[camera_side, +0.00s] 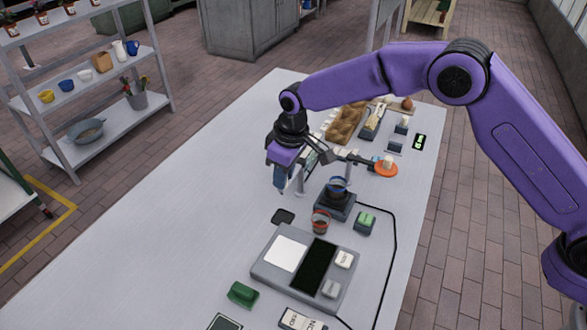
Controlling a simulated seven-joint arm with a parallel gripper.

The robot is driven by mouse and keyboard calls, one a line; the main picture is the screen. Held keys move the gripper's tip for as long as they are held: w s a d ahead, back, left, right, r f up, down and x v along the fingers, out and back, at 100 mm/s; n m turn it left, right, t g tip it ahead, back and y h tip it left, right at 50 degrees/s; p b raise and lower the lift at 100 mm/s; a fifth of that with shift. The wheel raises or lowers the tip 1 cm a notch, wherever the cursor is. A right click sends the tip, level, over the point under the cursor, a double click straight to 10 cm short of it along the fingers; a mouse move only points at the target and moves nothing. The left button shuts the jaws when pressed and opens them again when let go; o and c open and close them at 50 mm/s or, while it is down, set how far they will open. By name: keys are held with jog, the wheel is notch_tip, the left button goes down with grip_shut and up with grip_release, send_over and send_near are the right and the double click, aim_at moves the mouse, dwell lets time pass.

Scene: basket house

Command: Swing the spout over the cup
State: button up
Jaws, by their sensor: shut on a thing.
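My gripper (290,183) points down over the table, left of a dark stand. Its jaws are shut on what looks like the end of the spout (358,158), a thin grey arm that runs right toward an orange disc (385,169) with a pale knob. The exact grip is small and partly hidden by the gripper. A clear cup with a blue rim (337,186) stands on the dark square base (335,205), to the right of my gripper. A second cup with a red-orange rim (321,220) stands on the table in front of that base.
A grey panel with a white pad and dark screen (258,271) lies at the front. A green-topped box (365,222) and a black cable (395,240) are at right. Green blocks (242,294) lie near the front edge. The table's left side is clear.

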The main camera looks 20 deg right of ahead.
jog(key=d, duration=0.1)
jog(key=s+d, duration=0.1)
jog(key=d, duration=0.1)
jog(key=shift+s+d, duration=0.2)
jog(key=shift+s, duration=0.2)
dwell(0.5)
jog(key=shift+d, duration=0.1)
jog(key=d, duration=0.3)
jog(key=shift+s+d, duration=0.25)
jog(key=shift+s, duration=0.25)
dwell(0.5)
